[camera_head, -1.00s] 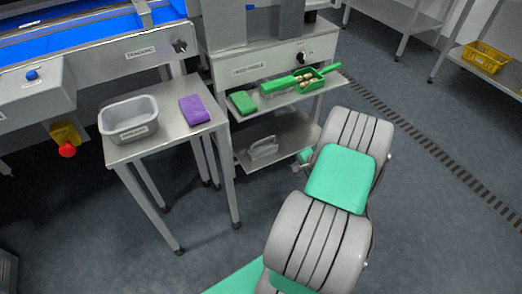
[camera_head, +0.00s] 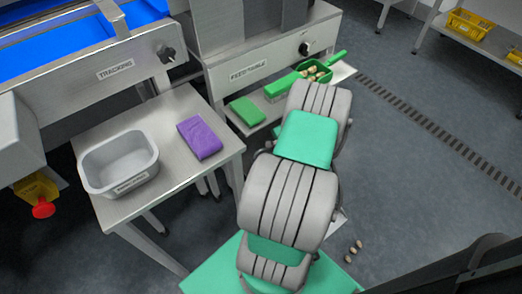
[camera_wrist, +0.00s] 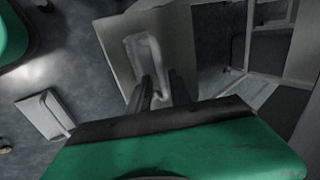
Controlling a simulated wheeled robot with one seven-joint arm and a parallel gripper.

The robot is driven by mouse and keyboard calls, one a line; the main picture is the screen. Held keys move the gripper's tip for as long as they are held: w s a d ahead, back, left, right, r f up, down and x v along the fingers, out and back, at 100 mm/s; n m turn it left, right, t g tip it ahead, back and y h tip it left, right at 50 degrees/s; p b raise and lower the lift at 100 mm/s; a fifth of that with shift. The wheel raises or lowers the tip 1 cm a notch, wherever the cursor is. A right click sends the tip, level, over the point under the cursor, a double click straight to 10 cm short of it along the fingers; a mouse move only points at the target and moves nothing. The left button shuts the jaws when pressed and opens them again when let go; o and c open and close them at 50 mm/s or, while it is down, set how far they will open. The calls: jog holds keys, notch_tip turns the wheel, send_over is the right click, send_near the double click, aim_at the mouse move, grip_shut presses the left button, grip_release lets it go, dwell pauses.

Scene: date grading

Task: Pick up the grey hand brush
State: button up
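A pale grey object with a raised handle, which looks like the grey hand brush (camera_wrist: 143,52), lies on a grey shelf (camera_wrist: 117,55) in the wrist view. My gripper (camera_wrist: 163,84) points towards it with two dark fingers apart and a gap between them. The fingertips overlap the near end of the brush in the picture; I cannot tell whether they touch it. Nothing shows held between the fingers. In the head view my arm hides the lower shelf, the brush and my gripper.
A grey tub (camera_head: 91,179) and purple cloth (camera_head: 200,138) are on the side table (camera_head: 185,170). Several small brown pieces (camera_head: 354,250) lie on the floor. A pale flat object (camera_wrist: 43,113) lies left in the wrist view.

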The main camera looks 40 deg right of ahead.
jog(key=b+x, duration=0.2)
jog(key=x, duration=0.5)
jog(key=shift+b, duration=0.35)
jog(key=shift+r, duration=0.1)
grip_shut()
